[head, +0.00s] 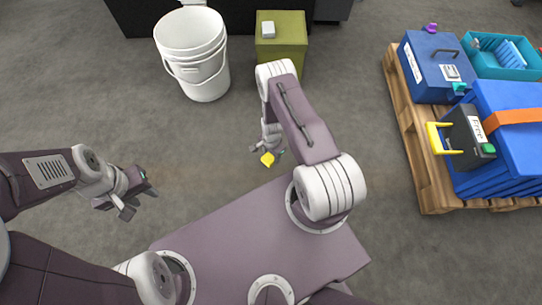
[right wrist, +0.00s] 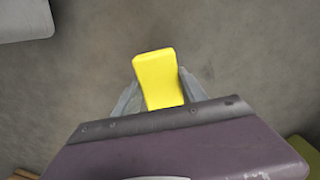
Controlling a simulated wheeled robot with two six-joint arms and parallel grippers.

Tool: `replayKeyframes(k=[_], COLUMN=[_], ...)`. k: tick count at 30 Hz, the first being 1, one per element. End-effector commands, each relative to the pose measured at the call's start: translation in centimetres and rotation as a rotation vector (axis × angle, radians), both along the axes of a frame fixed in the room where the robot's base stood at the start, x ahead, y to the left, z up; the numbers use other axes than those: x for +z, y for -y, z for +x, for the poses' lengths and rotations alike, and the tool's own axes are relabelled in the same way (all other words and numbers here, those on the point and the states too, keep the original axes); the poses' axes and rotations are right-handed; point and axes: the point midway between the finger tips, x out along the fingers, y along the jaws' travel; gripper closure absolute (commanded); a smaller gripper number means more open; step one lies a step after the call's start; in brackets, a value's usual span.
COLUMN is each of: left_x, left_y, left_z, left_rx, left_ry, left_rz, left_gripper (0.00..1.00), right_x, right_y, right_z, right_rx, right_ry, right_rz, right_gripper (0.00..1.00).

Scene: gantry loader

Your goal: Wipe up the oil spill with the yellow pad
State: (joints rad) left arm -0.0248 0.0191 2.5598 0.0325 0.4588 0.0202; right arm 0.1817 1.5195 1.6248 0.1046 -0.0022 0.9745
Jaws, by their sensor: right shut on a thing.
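The yellow pad (head: 267,159) is held in my right gripper (head: 267,149), above the grey floor in front of my base. The right wrist view shows the pad (right wrist: 158,78) between the two grey fingers of the right gripper (right wrist: 155,95), with its flat face and outer end clear of them. My left gripper (head: 139,201) is at the left over the floor, with its fingers apart and nothing between them. I cannot make out a distinct oil spill on the floor in either view.
A white bucket (head: 190,50) and an olive-green bin (head: 290,52) with a small pale object on top (head: 268,29) stand at the back. At the right, a wooden pallet (head: 428,170) carries blue cases (head: 434,65) and a teal crate (head: 500,60). The floor between is open.

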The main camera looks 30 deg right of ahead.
Motion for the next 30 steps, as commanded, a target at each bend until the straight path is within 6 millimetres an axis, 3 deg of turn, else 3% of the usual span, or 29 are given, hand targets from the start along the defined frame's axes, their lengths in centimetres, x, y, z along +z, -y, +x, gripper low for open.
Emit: replayKeyframes(k=[3, 12, 26, 30], left_x=[1.4, 3.4, 3.3, 3.3], left_y=[0.0, 0.0, 0.0, 0.0], left_z=[0.0, 0.0, 0.0, 0.0], left_rx=[0.0, 0.0, 0.0, 0.0], left_ry=[0.0, 0.0, 0.0, 0.0], left_rz=[0.0, 0.0, 0.0, 0.0], left_gripper=[0.64, 0.64, 0.64, 0.64], right_x=[1.6, 3.8, 3.7, 3.7], right_y=[0.1, 0.3, 0.3, 0.0], right_z=[0.0, 0.0, -0.1, -1.0], right_rx=[0.001, 0.005, 0.034, 0.096], right_ry=[0.0, 0.0, 0.0, -0.003], right_rz=[0.0, 0.0, 0.0, 0.001], right_gripper=[0.95, 0.95, 0.95, 0.95])
